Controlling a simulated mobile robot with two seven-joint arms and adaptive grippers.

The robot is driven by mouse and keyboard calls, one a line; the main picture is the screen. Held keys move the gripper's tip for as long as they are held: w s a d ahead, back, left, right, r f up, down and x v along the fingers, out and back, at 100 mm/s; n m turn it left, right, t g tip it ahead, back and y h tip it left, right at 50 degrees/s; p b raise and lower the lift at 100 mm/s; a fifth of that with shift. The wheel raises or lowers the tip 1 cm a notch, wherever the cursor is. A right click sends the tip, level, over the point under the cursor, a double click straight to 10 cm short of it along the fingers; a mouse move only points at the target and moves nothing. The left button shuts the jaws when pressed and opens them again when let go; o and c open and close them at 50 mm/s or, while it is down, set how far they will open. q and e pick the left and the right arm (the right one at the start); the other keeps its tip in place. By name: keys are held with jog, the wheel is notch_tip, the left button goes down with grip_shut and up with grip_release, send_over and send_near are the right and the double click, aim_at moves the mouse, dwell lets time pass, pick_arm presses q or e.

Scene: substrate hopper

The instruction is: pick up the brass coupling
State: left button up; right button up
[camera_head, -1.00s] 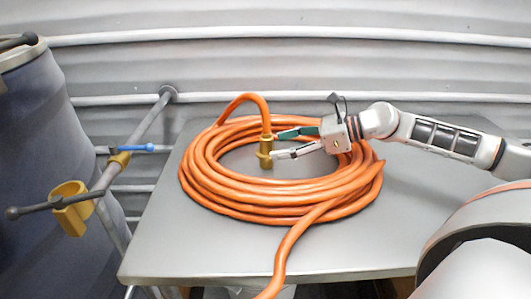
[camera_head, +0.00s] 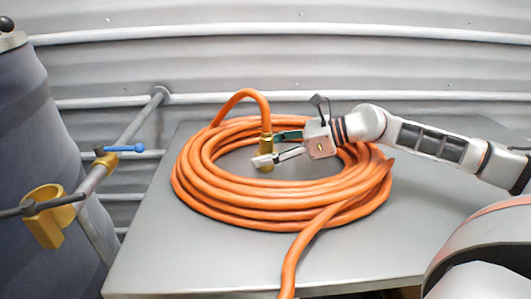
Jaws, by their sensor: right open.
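The brass coupling (camera_head: 266,147) is on the end of the orange hose (camera_head: 230,204), which arches down into the middle of its own coil on the grey table. The coupling hangs or stands about upright; whether its lower end touches the tabletop is hard to tell. My right gripper (camera_head: 268,148) reaches in from the right with its fingers pointing left. Its fingers are apart, one dark green and one light grey, and their tips are at the coupling. The lighter finger covers part of the coupling's lower half. My left gripper is not in view.
The grey tabletop (camera_head: 150,255) is bare around the coil. At left, a pipe carries a blue-handled valve (camera_head: 124,149) and a yellow cup-like holder (camera_head: 48,216) beside a dark barrel (camera_head: 35,130). A corrugated wall stands behind.

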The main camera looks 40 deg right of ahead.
jog(key=c, duration=1.3)
jog(key=shift+o, duration=0.2)
jog(key=shift+r, duration=0.1)
